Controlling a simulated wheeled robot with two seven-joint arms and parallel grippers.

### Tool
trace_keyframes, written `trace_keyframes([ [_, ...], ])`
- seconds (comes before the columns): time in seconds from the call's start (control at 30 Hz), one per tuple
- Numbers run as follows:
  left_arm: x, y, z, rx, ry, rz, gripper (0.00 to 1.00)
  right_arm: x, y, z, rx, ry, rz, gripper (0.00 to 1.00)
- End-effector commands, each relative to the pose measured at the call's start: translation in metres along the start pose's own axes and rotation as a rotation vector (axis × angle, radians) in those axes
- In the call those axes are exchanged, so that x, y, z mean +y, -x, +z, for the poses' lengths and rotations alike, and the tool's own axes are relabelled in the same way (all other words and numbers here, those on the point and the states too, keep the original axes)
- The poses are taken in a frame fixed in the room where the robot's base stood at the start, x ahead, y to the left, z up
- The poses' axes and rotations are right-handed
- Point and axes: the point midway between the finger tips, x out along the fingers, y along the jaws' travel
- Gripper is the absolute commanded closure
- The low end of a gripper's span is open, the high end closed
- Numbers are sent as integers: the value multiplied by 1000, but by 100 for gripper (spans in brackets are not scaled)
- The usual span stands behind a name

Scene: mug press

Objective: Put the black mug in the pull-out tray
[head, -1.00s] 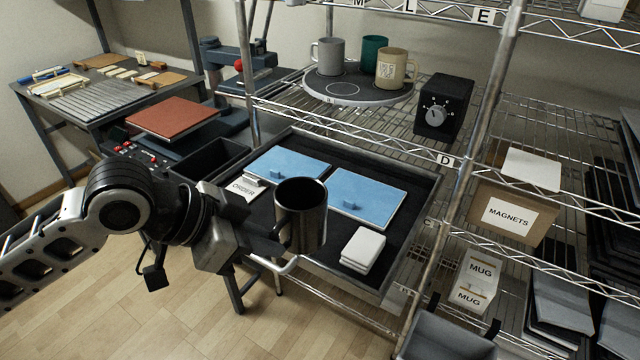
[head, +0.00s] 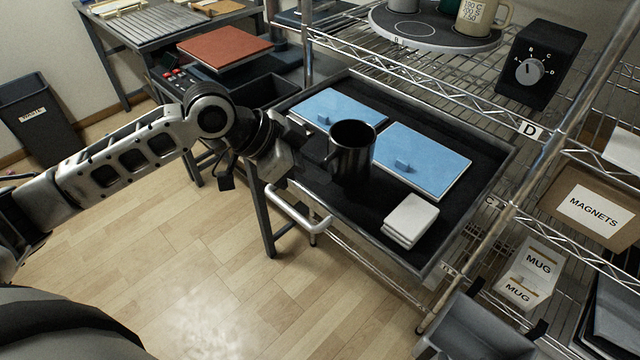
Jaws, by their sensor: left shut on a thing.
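The black mug (head: 358,158) is upright over the pull-out tray (head: 365,205), in front of the gap between two blue lidded panels. My left gripper (head: 322,168) reaches in from the left over the tray's front edge and is shut on the mug at its left side, where the handle is. The fingers are dark and hard to make out against the tray. I cannot tell whether the mug's base touches the tray floor. My right gripper is not in view.
Blue panels (head: 425,160) and (head: 337,108) lie in the tray, with white square pads (head: 410,218) at its front right. A wire shelf with a round turntable (head: 400,27) and a black dial box (head: 540,62) stands behind. A grey bin (head: 470,325) is at lower right.

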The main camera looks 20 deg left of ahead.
Motion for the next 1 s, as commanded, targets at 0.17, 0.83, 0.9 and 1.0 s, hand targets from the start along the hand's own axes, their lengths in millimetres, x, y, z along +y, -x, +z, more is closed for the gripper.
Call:
trace_keyframes([
  [0.17, -1, -20, 21, 3, 0, -3, 100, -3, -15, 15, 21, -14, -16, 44],
  [0.83, -1, -24, 26, -2, 4, -2, 69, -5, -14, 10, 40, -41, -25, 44],
  [0.9, -1, -24, 26, -2, 4, -2, 69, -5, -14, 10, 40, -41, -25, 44],
  [1.0, -1, -24, 26, -1, 4, -2, 69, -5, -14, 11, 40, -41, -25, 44],
])
